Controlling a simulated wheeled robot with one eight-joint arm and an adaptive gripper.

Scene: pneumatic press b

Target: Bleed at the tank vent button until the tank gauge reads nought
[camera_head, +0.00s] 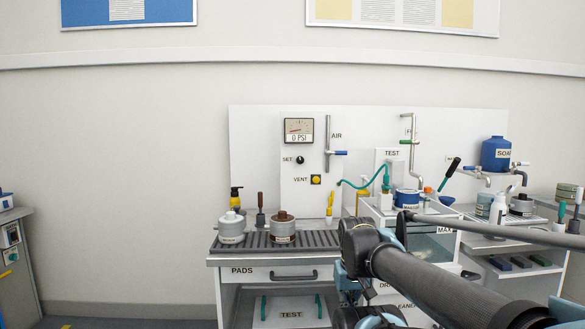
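A white panel (298,185) stands upright at the back of the bench. A square gauge (299,126) near its top has a dial with a needle and a readout of 0 PSI. A yellow button (316,180) in a dark surround sits lower on this panel, beside the label VENT. No tank label can be made out by the gauge or button. Nothing touches the button. My arm reaches in from the lower right, in front of the bench, its dark joints below and right of the button. I cannot make out my gripper.
A black SET knob (300,160) sits above the button, and a blue-handled AIR valve (336,152) to its right. A teal hose (356,184) runs right. Two pots (231,230) (282,229) stand on the ribbed tray below. A clear water tank (434,243) is behind my arm.

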